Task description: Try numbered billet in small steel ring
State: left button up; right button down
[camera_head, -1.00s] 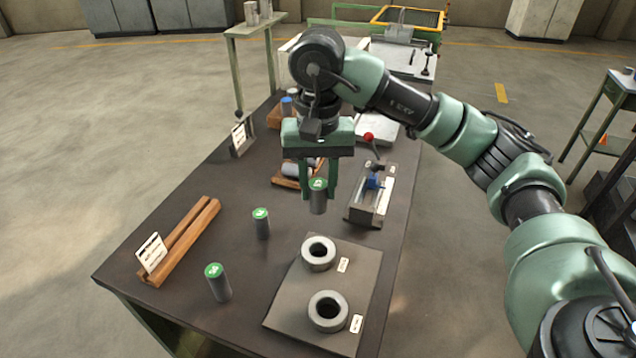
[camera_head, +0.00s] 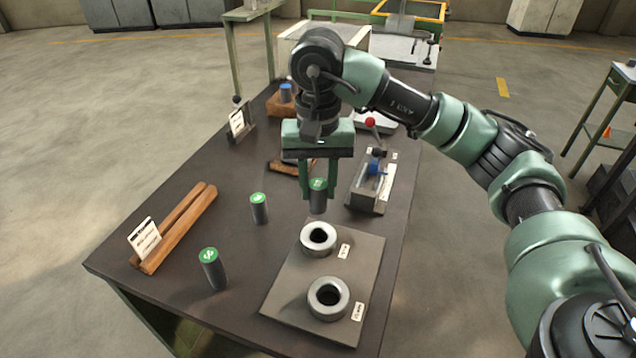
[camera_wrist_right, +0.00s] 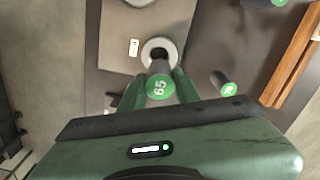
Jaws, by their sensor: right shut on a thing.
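My right gripper (camera_head: 318,194) is shut on an upright dark billet with a green top (camera_head: 318,184). It hangs in the air just behind the farther steel ring (camera_head: 304,239). In the right wrist view the billet's top (camera_wrist_right: 160,88) reads 65, and its lower end overlaps the ring (camera_wrist_right: 172,46) and part of its hole. I cannot tell the height gap, but the billet is outside the ring. A second ring (camera_head: 314,300) lies nearer on the same grey plate (camera_head: 285,290) and looks slightly larger. My left gripper is out of view.
Two green-topped billets, one farther (camera_head: 259,210) and one nearer (camera_head: 213,270), stand left of the plate. A wooden rack with a card (camera_head: 180,230) lies at the left. A vise-like fixture (camera_head: 368,190) stands right of the gripper. Small label cards lie beside the rings.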

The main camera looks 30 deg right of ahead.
jog(key=shift+f+b, duration=1.1)
jog(key=shift+f, duration=0.3)
